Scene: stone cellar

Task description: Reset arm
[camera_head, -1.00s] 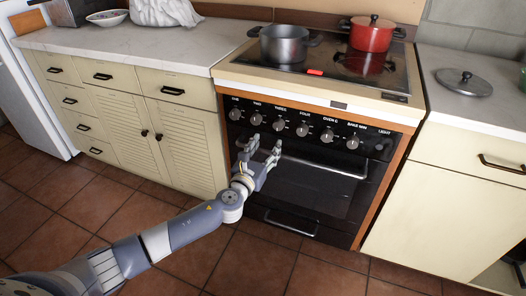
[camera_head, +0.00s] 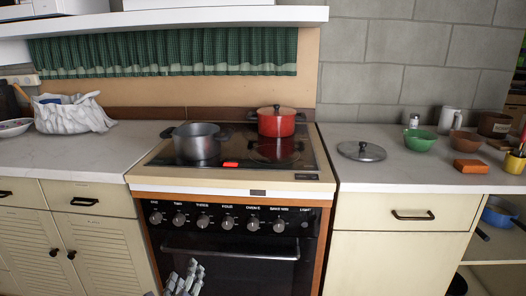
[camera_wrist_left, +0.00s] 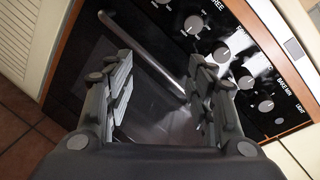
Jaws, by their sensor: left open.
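My left gripper (camera_head: 184,279) shows at the bottom of the head view, in front of the oven door. In the left wrist view its two fingers (camera_wrist_left: 160,100) are apart with nothing between them. Beyond them is the black oven front with its bar handle (camera_wrist_left: 145,52) and knobs. The oven (camera_head: 230,245) stands below the cooktop, and its door looks closed. Most of my left arm is below the head view. My right gripper is not in view.
A grey pot (camera_head: 197,144) and a red lidded pot (camera_head: 277,122) stand on the cooktop. A loose lid (camera_head: 361,151), a green bowl (camera_head: 420,142) and a brown block (camera_head: 469,166) lie on the right counter. A white bag (camera_head: 73,114) sits on the left counter.

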